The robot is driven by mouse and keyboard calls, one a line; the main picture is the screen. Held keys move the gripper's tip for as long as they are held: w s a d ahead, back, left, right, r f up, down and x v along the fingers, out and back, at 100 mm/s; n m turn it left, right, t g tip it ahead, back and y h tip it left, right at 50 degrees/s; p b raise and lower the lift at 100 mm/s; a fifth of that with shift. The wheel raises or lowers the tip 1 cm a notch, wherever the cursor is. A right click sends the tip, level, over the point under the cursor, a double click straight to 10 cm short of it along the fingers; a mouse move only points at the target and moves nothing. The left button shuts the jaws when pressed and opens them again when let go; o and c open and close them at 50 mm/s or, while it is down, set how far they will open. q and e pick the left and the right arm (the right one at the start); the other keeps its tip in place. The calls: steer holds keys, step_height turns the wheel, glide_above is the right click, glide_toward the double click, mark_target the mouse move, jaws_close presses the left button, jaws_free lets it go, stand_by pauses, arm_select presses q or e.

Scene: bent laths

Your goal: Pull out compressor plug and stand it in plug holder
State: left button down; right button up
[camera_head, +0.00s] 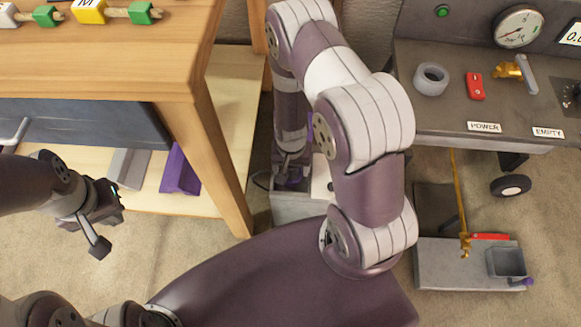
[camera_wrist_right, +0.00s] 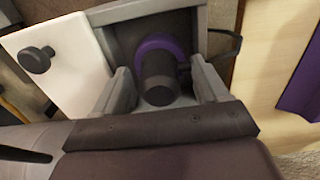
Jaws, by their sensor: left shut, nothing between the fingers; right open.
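The compressor plug (camera_wrist_right: 158,78), a dark cylinder with a purple collar, sits in a grey recessed housing (camera_wrist_right: 118,32). In the head view a bit of its purple (camera_head: 294,184) shows low beside the white panel. My right gripper (camera_wrist_right: 163,88) is open, with one finger on each side of the plug; I cannot tell whether they touch it. In the head view my right arm reaches down to this spot and hides most of it. A square grey cup (camera_head: 507,262), perhaps the plug holder, stands on a grey block at lower right. My left gripper (camera_head: 102,232) is shut and empty at left.
A white panel with a black knob (camera_wrist_right: 37,60) adjoins the housing. The wooden table (camera_head: 120,60) with its leg stands left of my right arm. A grey bench (camera_head: 440,115) with a gauge, tape roll and labels is at right. A red lever (camera_head: 490,237) lies near the cup.

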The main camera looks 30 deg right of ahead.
stand_by(0.4)
jaws_close()
steer(key=shift+r+p, duration=3)
steer(key=shift+p, duration=0.2)
